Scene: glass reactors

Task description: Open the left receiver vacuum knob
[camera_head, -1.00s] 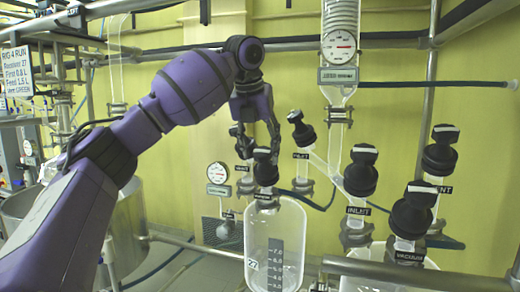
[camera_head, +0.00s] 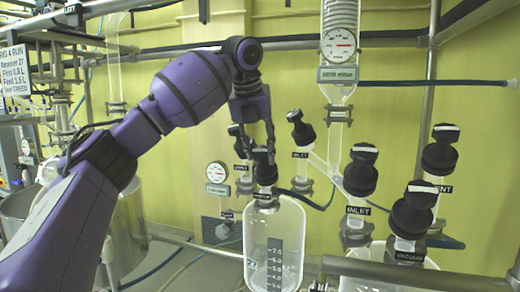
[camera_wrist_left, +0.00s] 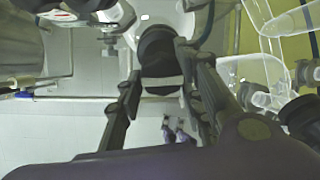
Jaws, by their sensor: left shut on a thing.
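The left receiver (camera_head: 262,235) is a clear glass vessel with a dark volume scale and a 27 tag. On its top front stands a black knob (camera_head: 264,172) with a white bar on its cap; its label is not readable, so I cannot read whether it says vacuum. My left gripper (camera_head: 256,150) points down from above with its fingers shut on this knob. In the left wrist view the black knob (camera_wrist_left: 158,55) with its white bar sits between the fingertips of the left gripper (camera_wrist_left: 160,68). My right gripper is not in view.
Other black knobs stand close by: one behind right (camera_head: 298,125), the inlet knob (camera_head: 361,172) and the vacuum knob (camera_head: 412,212) of the right receiver. A glass column with a round gauge (camera_head: 338,44) rises behind. A steel rail (camera_head: 400,275) crosses the front right.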

